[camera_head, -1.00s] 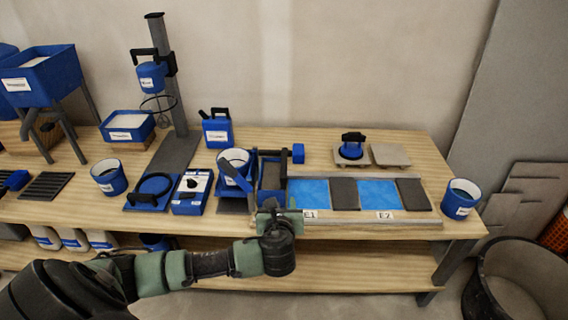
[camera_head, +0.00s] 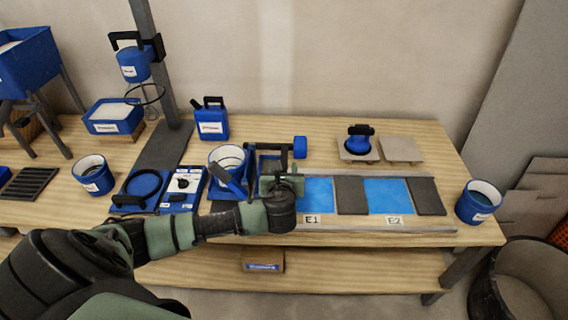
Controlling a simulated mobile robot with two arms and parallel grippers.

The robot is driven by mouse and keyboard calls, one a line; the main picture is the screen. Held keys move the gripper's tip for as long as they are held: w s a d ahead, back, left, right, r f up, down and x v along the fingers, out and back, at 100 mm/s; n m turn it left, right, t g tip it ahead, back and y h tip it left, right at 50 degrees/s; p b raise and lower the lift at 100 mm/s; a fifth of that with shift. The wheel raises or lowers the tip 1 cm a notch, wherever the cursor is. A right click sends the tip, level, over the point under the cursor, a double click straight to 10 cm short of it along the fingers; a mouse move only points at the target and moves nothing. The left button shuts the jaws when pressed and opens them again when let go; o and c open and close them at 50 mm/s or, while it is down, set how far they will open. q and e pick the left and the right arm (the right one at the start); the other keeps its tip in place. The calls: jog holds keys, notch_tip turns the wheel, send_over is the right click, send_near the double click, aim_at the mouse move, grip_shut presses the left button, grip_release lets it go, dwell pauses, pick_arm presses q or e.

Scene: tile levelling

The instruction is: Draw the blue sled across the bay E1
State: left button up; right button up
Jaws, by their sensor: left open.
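The blue sled (camera_head: 252,164) stands on the rail track at the left end of bay E1, its black bar along the far side. Bay E1 (camera_head: 319,192) is a blue rectangle right of it, with its label at the front edge. My left gripper (camera_head: 281,180) is open over the near part of the sled and the left edge of E1. It hides part of both, and I cannot tell whether it touches the sled. My right gripper is not in view.
Bay E2 (camera_head: 387,196) lies right of E1, past a dark grey slab (camera_head: 350,195). A blue bucket (camera_head: 228,160) stands close left of the sled. Two tiles lie behind the bays, one carrying a blue suction cup (camera_head: 360,142). Another bucket (camera_head: 478,203) stands at the right end.

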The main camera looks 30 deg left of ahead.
aim_at(284, 164)
pick_arm(q)
jog(key=x, duration=0.3)
jog(key=shift+w+a+f, duration=0.1)
jog(key=shift+f, duration=0.05)
grip_shut()
dwell(1.3)
